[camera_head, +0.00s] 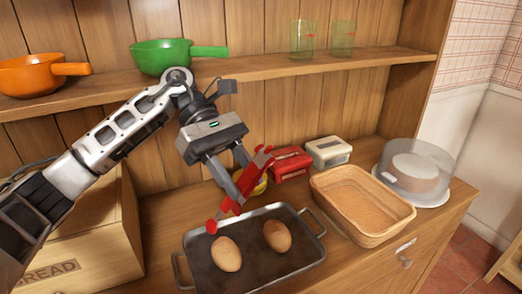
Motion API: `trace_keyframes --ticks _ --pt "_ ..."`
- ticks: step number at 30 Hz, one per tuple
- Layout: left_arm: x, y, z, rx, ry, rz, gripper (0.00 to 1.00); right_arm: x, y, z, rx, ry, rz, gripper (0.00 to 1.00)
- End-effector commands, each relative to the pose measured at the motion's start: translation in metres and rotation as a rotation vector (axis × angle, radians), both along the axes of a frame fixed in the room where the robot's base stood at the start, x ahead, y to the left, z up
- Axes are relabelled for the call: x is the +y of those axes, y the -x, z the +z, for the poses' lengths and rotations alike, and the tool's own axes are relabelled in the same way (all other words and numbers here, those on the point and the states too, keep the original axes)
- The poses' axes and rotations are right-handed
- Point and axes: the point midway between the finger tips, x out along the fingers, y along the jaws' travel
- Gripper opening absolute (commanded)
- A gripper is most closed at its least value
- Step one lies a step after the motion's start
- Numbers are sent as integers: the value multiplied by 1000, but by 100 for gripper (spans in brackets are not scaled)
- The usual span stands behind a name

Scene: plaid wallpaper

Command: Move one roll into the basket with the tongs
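My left gripper (233,172) is above the back of the dark metal tray (240,279), pointing down. It looks shut on the red tongs (242,188), whose red ends show spread apart, one low over the tray's back-left side. Two brown rolls lie in the tray: one roll (226,254) at the left, below the tongs, and another roll (277,236) at the right. No roll is seen between the tongs' ends. The wicker basket (400,223) stands right of the tray and looks empty. My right gripper is out of view.
A red box (291,165), a cream box (328,151) and a partly hidden yellow item (261,187) stand behind the tray. A cake under a clear dome (420,165) is right of the basket. A wooden bread box (95,240) is at left. A shelf (300,67) runs above.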

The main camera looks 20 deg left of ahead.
Motion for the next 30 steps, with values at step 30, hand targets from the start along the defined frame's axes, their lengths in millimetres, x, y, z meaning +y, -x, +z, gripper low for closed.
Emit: trace_keyframes --ticks 30 --pt "0 1 -44 5 5 0 33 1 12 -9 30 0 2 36"
